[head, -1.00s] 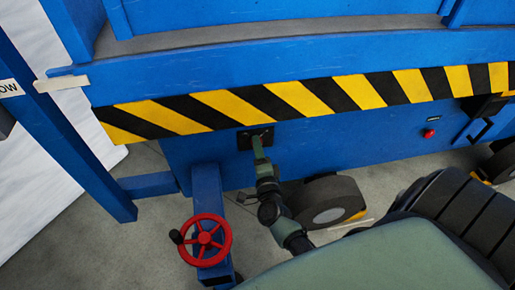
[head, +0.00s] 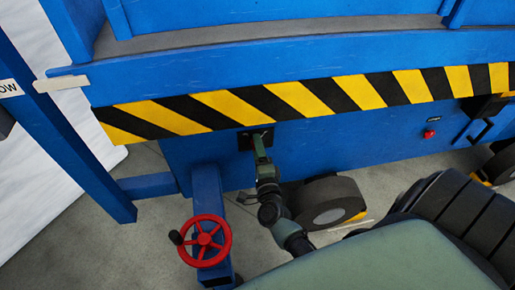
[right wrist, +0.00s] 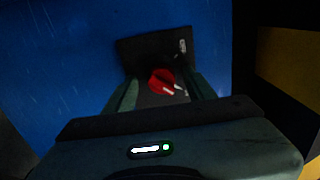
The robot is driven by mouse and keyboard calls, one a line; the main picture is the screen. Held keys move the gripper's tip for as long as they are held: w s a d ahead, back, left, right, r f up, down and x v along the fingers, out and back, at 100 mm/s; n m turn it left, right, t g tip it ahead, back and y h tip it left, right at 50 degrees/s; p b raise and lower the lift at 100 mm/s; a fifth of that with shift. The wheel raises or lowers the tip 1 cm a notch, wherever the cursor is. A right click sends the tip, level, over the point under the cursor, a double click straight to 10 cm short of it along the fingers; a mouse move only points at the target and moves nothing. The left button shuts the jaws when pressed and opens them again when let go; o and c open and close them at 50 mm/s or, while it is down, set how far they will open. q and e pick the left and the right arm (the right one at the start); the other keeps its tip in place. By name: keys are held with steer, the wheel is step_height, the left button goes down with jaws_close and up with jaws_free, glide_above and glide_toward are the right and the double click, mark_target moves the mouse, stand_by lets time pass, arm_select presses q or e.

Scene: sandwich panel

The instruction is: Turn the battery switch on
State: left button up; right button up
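The battery switch is a red rotary knob (right wrist: 161,81) with a white mark, on a black plate (right wrist: 135,50) fixed to the blue panel. The plate also shows in the head view (head: 244,141), under the striped band. My right gripper (head: 258,137) reaches up to the plate and hides the knob there. In the right wrist view, the fingers of my right gripper (right wrist: 163,92) stand apart on either side of the knob, with gaps visible. Whether a finger touches it I cannot tell. My left gripper is not in view.
A yellow-black striped edge (head: 300,97) runs just above the plate. A red handwheel (head: 204,241) on a blue post stands left of my right arm. A dark wheel (head: 328,201) is to its right. A small red button (head: 429,134) is farther right.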

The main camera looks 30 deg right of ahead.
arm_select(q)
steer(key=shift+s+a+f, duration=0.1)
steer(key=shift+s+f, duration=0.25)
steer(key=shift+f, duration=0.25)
arm_select(e)
steer(key=v, duration=0.7)
steer(key=shift+s, duration=0.4)
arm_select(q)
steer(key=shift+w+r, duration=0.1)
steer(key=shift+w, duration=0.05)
arm_select(e)
steer(key=shift+a, duration=0.15)
